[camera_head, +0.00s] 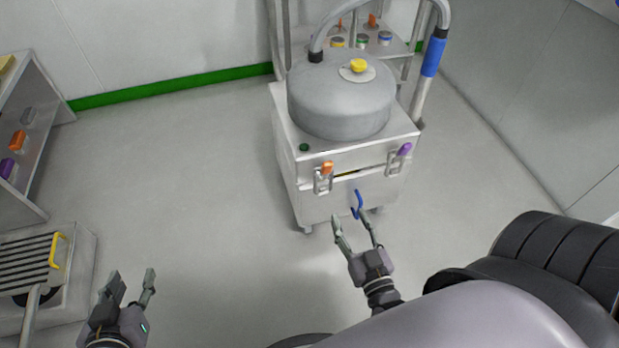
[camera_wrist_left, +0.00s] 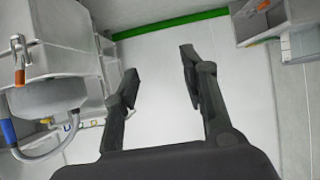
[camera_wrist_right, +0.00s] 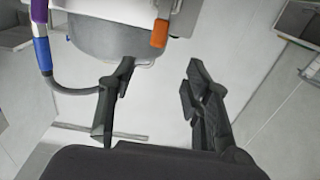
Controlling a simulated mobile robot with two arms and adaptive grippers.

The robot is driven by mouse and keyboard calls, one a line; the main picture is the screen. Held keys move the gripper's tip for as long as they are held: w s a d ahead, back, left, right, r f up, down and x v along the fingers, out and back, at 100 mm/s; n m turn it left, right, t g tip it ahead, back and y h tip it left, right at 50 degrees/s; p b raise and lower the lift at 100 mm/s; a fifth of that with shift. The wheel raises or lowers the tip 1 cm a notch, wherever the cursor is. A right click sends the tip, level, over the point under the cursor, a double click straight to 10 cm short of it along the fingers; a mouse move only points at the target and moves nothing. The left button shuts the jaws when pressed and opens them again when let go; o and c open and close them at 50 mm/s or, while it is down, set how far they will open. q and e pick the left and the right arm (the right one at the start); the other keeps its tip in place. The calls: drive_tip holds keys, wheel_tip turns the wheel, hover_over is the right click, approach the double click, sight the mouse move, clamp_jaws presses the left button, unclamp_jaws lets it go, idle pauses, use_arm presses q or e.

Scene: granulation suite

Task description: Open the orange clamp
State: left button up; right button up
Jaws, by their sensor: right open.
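The orange clamp (camera_head: 327,167) is a metal latch with an orange tip on the front left of a white wheeled cabinet. The right wrist view shows its orange tip (camera_wrist_right: 160,34) close above the fingers, at upper middle. It also shows at the left edge of the left wrist view (camera_wrist_left: 20,77). My right gripper (camera_head: 351,221) is open and empty, in front of the cabinet, below and right of the orange clamp and apart from it. My left gripper (camera_head: 130,283) is open and empty, at lower left, far from the clamp.
A purple clamp (camera_head: 404,150) sits on the cabinet's right front. A blue handle (camera_head: 357,204) is just beyond my right fingertips. A grey drum (camera_head: 341,98) with a hose tops the cabinet. A grated unit (camera_head: 78,262) and a shelf (camera_head: 38,108) stand left. The floor between is clear.

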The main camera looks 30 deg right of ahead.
drive_tip(key=b, duration=0.2)
approach(328, 170)
drive_tip(key=a+x, duration=0.1)
drive_tip(key=x, duration=0.6)
drive_tip(key=d+b+x, duration=0.1)
drive_tip(key=x, duration=0.2)
drive_tip(key=shift+r, duration=0.15)
use_arm(q)
drive_tip(key=w+d+r+t+h, duration=0.1)
drive_tip(key=r+t, duration=0.3)
drive_tip(key=r, duration=0.3)
drive_tip(key=w+d+r+t+h, duration=0.2)
drive_tip(key=r+t, duration=0.3)
drive_tip(key=r, duration=0.3)
use_arm(e)
drive_tip(key=shift+w+d, duration=0.15)
drive_tip(key=shift+w, duration=0.35)
drive_tip(key=shift+c, duration=0.4)
use_arm(q)
drive_tip(key=shift+f, duration=0.1)
use_arm(e)
clamp_jaws()
